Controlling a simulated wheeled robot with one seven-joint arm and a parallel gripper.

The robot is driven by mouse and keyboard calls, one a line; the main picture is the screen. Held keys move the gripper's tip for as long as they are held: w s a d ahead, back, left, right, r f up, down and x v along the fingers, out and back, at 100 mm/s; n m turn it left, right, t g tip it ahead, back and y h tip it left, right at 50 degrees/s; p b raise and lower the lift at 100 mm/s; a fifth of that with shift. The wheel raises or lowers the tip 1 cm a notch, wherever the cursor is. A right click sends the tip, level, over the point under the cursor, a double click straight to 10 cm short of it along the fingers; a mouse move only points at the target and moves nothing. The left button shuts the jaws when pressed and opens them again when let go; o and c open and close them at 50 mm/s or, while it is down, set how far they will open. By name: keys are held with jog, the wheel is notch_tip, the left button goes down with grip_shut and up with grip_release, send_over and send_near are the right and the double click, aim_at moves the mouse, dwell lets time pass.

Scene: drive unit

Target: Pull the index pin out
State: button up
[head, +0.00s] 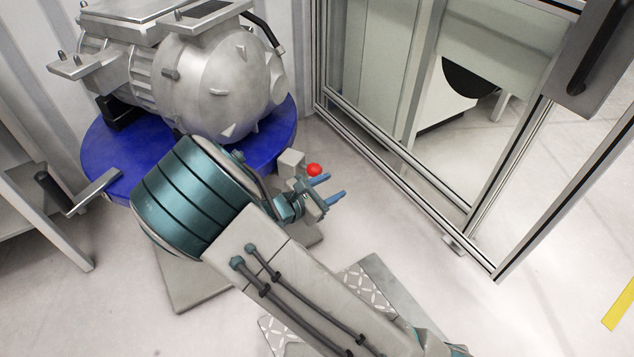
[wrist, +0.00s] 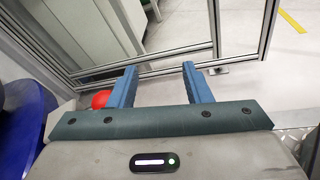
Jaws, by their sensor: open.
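The index pin shows as a red ball knob (head: 314,170) at the end of a grey block (head: 291,161) by the right side of the blue turntable (head: 272,150). My gripper (head: 335,187) is open, with its two blue fingers just right of and below the knob in the head view. In the wrist view the knob (wrist: 102,99) lies left of the left finger, outside the gap of my gripper (wrist: 158,85). The finger partly covers it. Nothing is between the fingers. The pin's shaft is not visible.
A large grey drive unit (head: 205,80) sits on the turntable, with a black-handled lever (head: 60,195) at its left. A framed glass door (head: 425,175) stands to the right. A grey bench (head: 40,215) is at the left. Floor between turntable and door is clear.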

aim_at(317, 167)
jog(key=w+a+f+n+t+y+b, duration=0.1)
jog(key=a+f+n+t+y+b, duration=0.2)
jog(key=a+f+n+t, duration=0.35)
jog(key=shift+g, duration=0.55)
jog(key=w+d+b, duration=0.1)
jog(key=w, duration=0.3)
jog(key=w+b, duration=0.2)
jog(key=w, duration=0.1)
jog(key=w+d+b, duration=0.1)
jog(key=w, duration=0.3)
jog(key=shift+w+d, duration=0.55)
jog(key=shift+w, duration=0.25)
